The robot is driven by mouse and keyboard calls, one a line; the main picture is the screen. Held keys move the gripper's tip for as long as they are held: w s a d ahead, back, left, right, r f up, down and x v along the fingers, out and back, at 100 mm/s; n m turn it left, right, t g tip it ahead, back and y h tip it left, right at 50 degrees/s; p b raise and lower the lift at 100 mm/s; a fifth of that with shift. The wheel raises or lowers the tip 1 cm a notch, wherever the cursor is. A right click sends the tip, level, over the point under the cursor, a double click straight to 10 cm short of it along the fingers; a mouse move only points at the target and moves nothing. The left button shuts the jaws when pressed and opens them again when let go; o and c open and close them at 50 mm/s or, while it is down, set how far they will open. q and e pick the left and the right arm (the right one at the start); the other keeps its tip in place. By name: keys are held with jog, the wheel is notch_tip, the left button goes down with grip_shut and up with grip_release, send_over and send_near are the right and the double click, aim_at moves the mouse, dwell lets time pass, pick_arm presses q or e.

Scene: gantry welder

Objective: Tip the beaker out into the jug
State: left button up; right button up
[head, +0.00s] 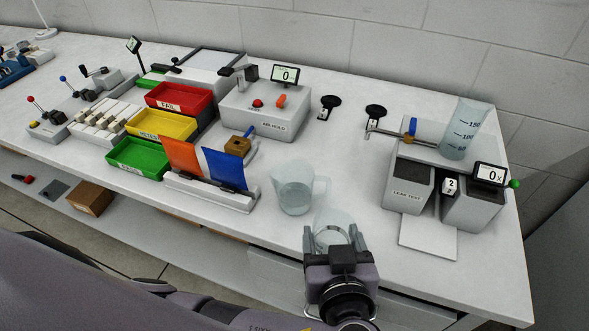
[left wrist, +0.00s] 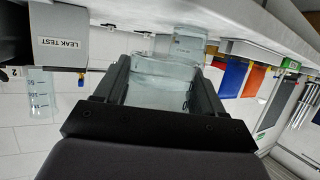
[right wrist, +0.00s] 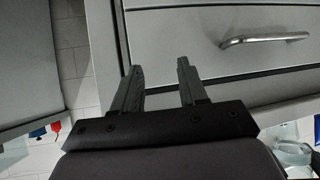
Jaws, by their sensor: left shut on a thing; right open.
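The clear glass beaker (head: 333,221) is between the fingers of my left gripper (head: 334,240), at the front edge of the bench. The gripper is shut on it, and the beaker fills the space between the fingers in the left wrist view (left wrist: 160,84). It looks roughly upright; its contents are hard to make out. The clear jug (head: 296,188) stands upright on the bench just beyond and left of the beaker, its handle to the right. The jug also shows behind the beaker in the left wrist view (left wrist: 182,44). My right gripper (right wrist: 161,72) is open and empty, facing a drawer front.
A leak test station (head: 411,182) with a tall graduated vessel (head: 464,130) is at the right. A stand with orange and blue panels (head: 226,170) is left of the jug, near red, yellow and green bins (head: 139,157). Bare bench lies between jug and station.

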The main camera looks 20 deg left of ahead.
aim_at(326, 221)
pick_arm(q)
jog(key=shift+r, duration=0.1)
jog(key=shift+w+a+r+g+h+p, duration=0.45)
jog(key=shift+r+g+h+p, duration=0.1)
jog(key=shift+g+p, duration=0.25)
jog(key=shift+w+a+r+n+g+h+p, duration=0.35)
jog(key=shift+w+n+g+h+p, duration=0.15)
jog(key=shift+g, duration=0.1)
jog(key=shift+w+a+r+n+g+h, duration=0.25)
jog(key=shift+w+a+r+g+h, duration=0.35)
jog(key=shift+g+h, duration=0.35)
jog(key=shift+w+a+r+n+g+h, duration=0.25)
jog(key=shift+w+a+r+g+h, duration=0.35)
jog(key=shift+g, duration=0.55)
jog(key=shift+s+d+r+g+h, duration=0.1)
jog(key=shift+r+g+h, duration=0.45)
jog(key=shift+g+h, duration=0.15)
jog(key=shift+r+n+g+h, duration=0.3)
jog(key=shift+r+g+h, duration=0.05)
jog(key=shift+g+h, duration=0.15)
jog(key=shift+r, duration=0.1)
jog(key=shift+w+a+r+g+h, duration=0.3)
jog(key=shift+g+h, duration=0.1)
jog(key=shift+g, duration=0.2)
